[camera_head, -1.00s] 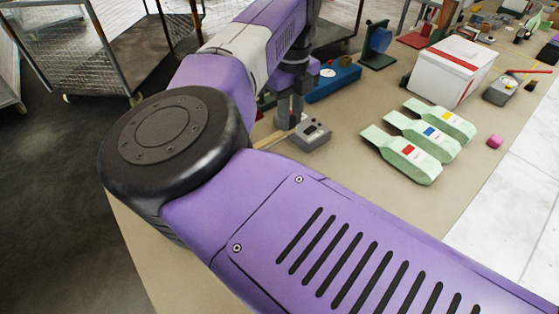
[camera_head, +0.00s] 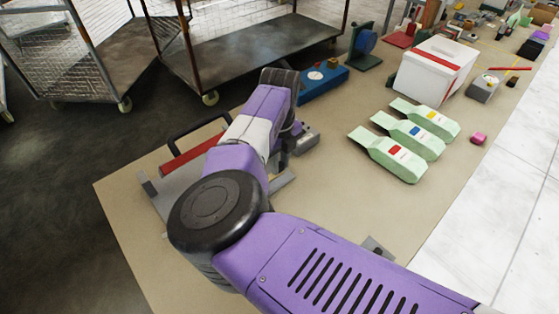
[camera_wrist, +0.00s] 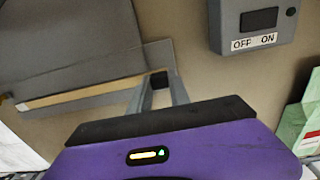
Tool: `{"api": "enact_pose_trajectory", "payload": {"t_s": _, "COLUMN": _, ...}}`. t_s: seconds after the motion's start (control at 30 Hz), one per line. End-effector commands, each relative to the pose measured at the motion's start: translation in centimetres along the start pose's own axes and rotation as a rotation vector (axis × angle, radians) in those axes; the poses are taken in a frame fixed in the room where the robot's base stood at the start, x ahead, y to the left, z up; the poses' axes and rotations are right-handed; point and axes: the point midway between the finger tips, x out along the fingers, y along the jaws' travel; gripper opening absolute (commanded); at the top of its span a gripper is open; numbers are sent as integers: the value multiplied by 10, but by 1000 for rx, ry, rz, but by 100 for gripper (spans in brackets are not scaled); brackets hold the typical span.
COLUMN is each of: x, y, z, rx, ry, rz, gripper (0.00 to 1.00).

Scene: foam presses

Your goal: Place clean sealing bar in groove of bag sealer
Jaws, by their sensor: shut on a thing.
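My gripper (camera_wrist: 159,88) shows in the wrist view with its two fingers shut on the dark end of a bar. This sealing bar (camera_wrist: 85,93) is a long, thin tan strip that reaches left from the fingers across a grey metal surface. Whether it touches that surface or hangs above it I cannot tell. The bag sealer (camera_head: 192,153) appears in the head view as a grey frame with a red bar and black handle at the table's left. Its grey surface also shows in the wrist view (camera_wrist: 70,45). My arm hides the gripper, the bar and part of the sealer in the head view; I cannot make out the groove.
A grey OFF/ON switch box (camera_wrist: 253,28) stands right of the fingers. Several green bags or pouches, including one with a red label (camera_head: 390,160), lie to the right. A blue device (camera_head: 322,82) and a white box (camera_head: 430,78) stand farther back. Wire carts (camera_head: 250,50) stand beyond the table.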

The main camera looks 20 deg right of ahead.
Motion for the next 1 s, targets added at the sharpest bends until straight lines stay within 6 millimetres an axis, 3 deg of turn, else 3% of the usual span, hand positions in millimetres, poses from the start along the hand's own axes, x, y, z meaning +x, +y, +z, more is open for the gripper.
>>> {"api": "enact_pose_trajectory", "payload": {"t_s": 0.3, "x": 2, "y": 0, "z": 0, "rx": 0, "ry": -1, "rz": 0, "gripper": 0}}
{"api": "enact_pose_trajectory", "payload": {"t_s": 0.33, "x": 3, "y": 0, "z": 0, "rx": 0, "ry": -1, "rz": 0, "gripper": 25}}
{"api": "enact_pose_trajectory", "payload": {"t_s": 0.43, "x": 2, "y": 0, "z": 0, "rx": 0, "ry": -1, "rz": 0, "gripper": 45}}
{"api": "enact_pose_trajectory", "payload": {"t_s": 0.77, "x": 0, "y": 0, "z": 0, "rx": 0, "ry": -1, "rz": 0, "gripper": 45}}
{"api": "enact_pose_trajectory", "payload": {"t_s": 1.0, "x": -25, "y": 1, "z": 2, "rx": 1, "ry": -5, "rz": 0, "gripper": 45}}
